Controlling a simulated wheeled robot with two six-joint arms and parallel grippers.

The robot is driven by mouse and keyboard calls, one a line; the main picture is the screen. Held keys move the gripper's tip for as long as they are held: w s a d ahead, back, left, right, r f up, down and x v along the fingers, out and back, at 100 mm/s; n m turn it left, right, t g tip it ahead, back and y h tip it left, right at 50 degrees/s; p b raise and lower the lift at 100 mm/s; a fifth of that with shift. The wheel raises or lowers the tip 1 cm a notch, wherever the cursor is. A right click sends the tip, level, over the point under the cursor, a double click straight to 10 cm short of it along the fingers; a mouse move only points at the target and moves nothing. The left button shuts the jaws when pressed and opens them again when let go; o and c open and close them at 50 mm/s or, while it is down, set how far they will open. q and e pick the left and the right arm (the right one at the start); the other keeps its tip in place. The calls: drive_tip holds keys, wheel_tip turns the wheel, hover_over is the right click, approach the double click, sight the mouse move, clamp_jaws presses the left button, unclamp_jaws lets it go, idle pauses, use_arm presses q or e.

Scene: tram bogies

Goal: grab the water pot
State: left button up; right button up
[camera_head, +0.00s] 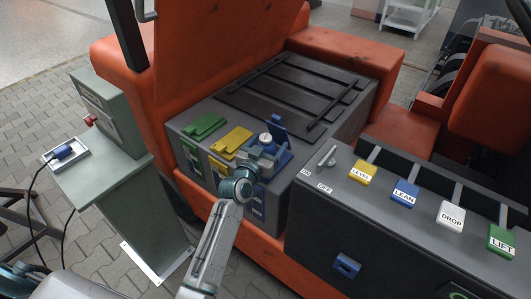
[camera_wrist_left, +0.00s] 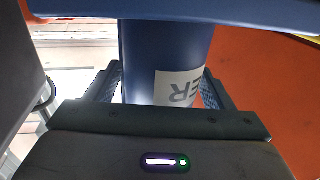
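The water pot (camera_head: 268,158) is blue and sits at the front corner of the grey box, by the raised blue flap. In the left wrist view the pot (camera_wrist_left: 140,60) is a blue upright body with a white label showing upside-down letters "ER". My left gripper (camera_head: 255,164) is at the pot's near side and partly hides it. In the wrist view its fingers (camera_wrist_left: 160,88) stand spread on either side of the pot's body; a thin bright gap shows by the left finger, and firm contact is not visible. My right gripper is out of view.
Green (camera_head: 204,127) and yellow (camera_head: 235,138) lids lie beside the pot on the grey box (camera_head: 215,106). A dark console (camera_head: 390,235) with labelled coloured switches stands close on the right. A grey-green pedestal (camera_head: 140,215) with a cable stands left. Orange bodywork surrounds the box.

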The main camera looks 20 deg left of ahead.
use_arm(q)
drive_tip(key=c, duration=1.1)
